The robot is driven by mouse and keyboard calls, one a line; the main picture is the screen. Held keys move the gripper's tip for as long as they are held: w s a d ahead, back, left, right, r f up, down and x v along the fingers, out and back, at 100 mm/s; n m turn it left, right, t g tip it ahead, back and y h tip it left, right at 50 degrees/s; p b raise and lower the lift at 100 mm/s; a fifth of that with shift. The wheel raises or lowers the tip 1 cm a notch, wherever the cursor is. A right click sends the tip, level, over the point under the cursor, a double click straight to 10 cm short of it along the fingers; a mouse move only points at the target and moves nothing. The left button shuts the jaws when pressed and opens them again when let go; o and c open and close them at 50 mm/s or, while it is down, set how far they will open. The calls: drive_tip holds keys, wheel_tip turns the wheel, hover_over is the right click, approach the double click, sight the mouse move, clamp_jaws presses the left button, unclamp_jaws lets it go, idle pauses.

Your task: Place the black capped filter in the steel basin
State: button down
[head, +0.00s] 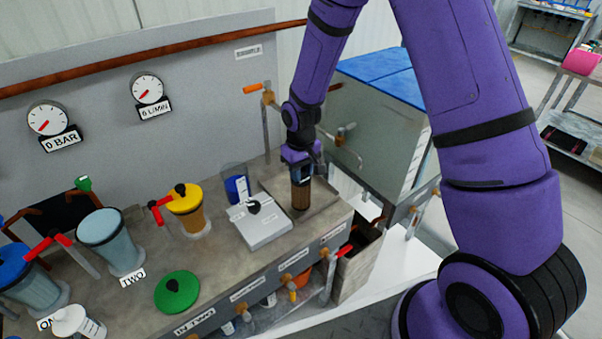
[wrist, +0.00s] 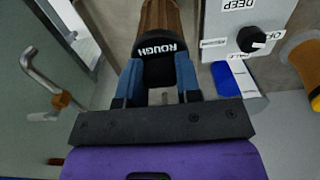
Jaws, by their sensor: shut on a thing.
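My gripper (head: 301,170) is shut on the black capped filter (head: 300,196), which has a brown ribbed body. In the wrist view, my gripper's blue fingers (wrist: 160,78) grip the black cap marked ROUGH, and the brown body (wrist: 160,16) extends beyond. In the head view the filter hangs upright at the right end of the bench, over a square grey metal area (head: 325,196) that may be the steel basin. I cannot tell whether its lower end touches. Part of that area is hidden behind the filter and gripper.
A pale control box (head: 264,232) with a black knob sits just left of the filter, with a blue-and-clear cup (head: 236,187) behind it. A yellow-topped canister (head: 187,208) and green lid (head: 177,291) stand farther left. A blue-lidded tank (head: 385,120) is behind right.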

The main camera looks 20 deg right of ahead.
drive_tip(key=shift+f, duration=0.6)
drive_tip(key=c, duration=0.8)
unclamp_jaws()
drive_tip(key=s+d+r+t, duration=0.1)
drive_tip(key=s+d+r, duration=0.1)
drive_tip(key=r, duration=0.9)
drive_tip(key=s+d+r, duration=0.1)
drive_tip(key=s+r, duration=0.2)
drive_tip(key=r, duration=0.9)
drive_tip(key=s+d+r+m+t, duration=0.1)
drive_tip(key=s+d+r, duration=0.1)
drive_tip(key=s+r, duration=0.2)
drive_tip(key=s+d+r+m+t, duration=0.1)
drive_tip(key=s+r, duration=0.4)
drive_tip(key=s, duration=0.6)
drive_tip(key=s+d+r+m+t, duration=0.1)
drive_tip(key=s+d+r+t, duration=0.1)
drive_tip(key=s+r, duration=0.3)
drive_tip(key=s+d, duration=0.1)
drive_tip(key=s, duration=0.2)
drive_tip(key=shift+s+d+r+m, duration=0.2)
drive_tip(key=shift+d+m, duration=0.1)
drive_tip(key=shift+d, duration=0.1)
